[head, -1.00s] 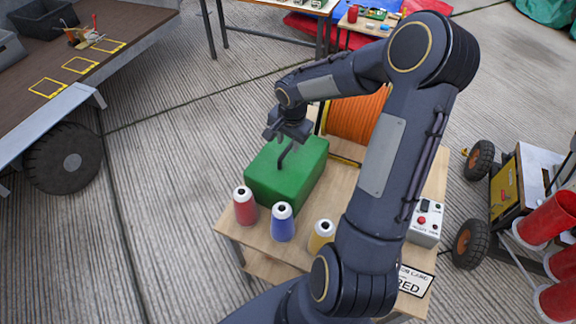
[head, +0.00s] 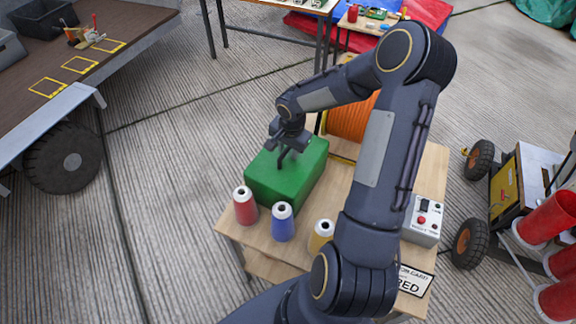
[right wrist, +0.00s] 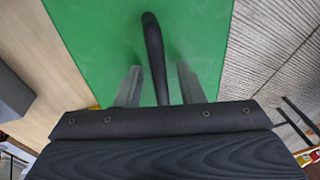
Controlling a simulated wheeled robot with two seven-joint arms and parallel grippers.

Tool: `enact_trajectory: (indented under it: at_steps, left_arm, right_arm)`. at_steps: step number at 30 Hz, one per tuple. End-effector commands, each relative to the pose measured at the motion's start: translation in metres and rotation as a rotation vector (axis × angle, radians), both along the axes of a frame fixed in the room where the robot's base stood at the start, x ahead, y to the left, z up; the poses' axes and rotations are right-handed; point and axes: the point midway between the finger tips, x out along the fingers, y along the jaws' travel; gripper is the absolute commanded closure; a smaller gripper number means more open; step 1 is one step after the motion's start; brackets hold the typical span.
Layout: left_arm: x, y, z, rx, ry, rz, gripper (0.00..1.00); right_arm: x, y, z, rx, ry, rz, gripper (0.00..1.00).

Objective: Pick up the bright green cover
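The bright green cover (head: 290,182) is a box-shaped lid on the wooden table, with a dark curved handle (right wrist: 153,50) standing up from its top. My right gripper (head: 288,159) is just above the cover at the handle. In the right wrist view, its two fingers (right wrist: 158,77) are apart, one on each side of the handle, with a gap to each. The cover fills the middle of that view. What lies under the cover is hidden. My left gripper is not in view.
An orange spool (head: 350,118) stands behind the cover. A grey control box (head: 423,220) sits at the right. A flatbed trailer (head: 52,122) is at the left.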

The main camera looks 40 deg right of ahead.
Motion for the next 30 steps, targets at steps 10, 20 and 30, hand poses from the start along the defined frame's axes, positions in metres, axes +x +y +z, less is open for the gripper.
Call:
enact_trajectory:
  at_steps: [10,20,30]
  left_arm:
    - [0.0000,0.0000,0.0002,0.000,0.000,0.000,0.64]
    - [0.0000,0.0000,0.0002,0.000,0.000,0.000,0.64]
    - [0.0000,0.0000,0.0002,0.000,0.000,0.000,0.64]
  right_arm:
    - [0.0000,0.0000,0.0000,0.000,0.000,0.000,1.00]
    - [-0.0003,0.0000,-0.0002,0.001,0.000,-0.002,1.00]
    - [-0.0005,0.0000,-0.0003,0.001,0.001,-0.002,1.00]
